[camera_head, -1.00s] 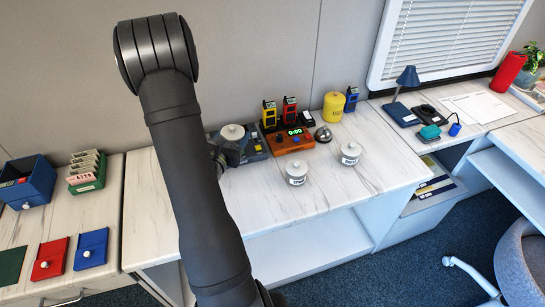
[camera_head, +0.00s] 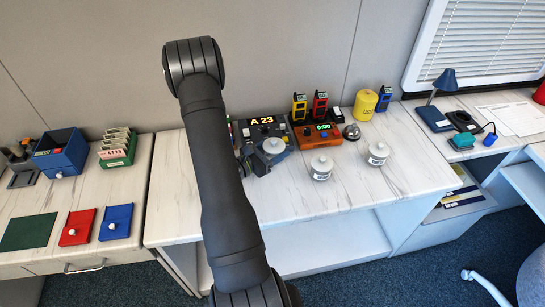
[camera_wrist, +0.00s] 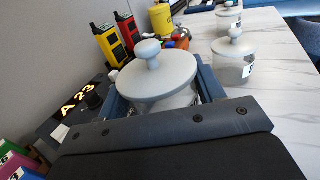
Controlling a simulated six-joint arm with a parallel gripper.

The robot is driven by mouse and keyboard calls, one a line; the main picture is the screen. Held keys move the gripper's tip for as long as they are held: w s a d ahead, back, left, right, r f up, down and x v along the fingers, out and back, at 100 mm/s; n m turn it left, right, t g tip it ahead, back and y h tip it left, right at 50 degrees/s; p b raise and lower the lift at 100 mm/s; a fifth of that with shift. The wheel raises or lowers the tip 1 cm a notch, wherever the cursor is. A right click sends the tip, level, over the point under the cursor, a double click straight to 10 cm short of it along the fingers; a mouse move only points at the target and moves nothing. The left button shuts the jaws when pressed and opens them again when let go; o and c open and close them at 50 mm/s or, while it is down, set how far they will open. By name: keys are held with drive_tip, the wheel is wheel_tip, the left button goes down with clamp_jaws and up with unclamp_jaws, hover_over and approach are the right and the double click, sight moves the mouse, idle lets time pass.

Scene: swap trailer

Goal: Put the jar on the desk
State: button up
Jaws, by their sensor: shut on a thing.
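Two similar lidded jars, one nearer (camera_head: 320,168) and one farther right (camera_head: 377,153), stand on the white marbled counter (camera_head: 300,205). A desk-like surface (camera_head: 438,146) lies at the right.
The counter's front is clear.

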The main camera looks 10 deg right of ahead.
sight(271, 157)
drive_tip(key=shift+w+a+f, duration=0.45)
drive_tip(key=shift+a, duration=0.05)
drive_tip(key=shift+f, duration=1.95)
drive_tip(key=shift+f, duration=0.1)
drive_tip(key=o, duration=1.2)
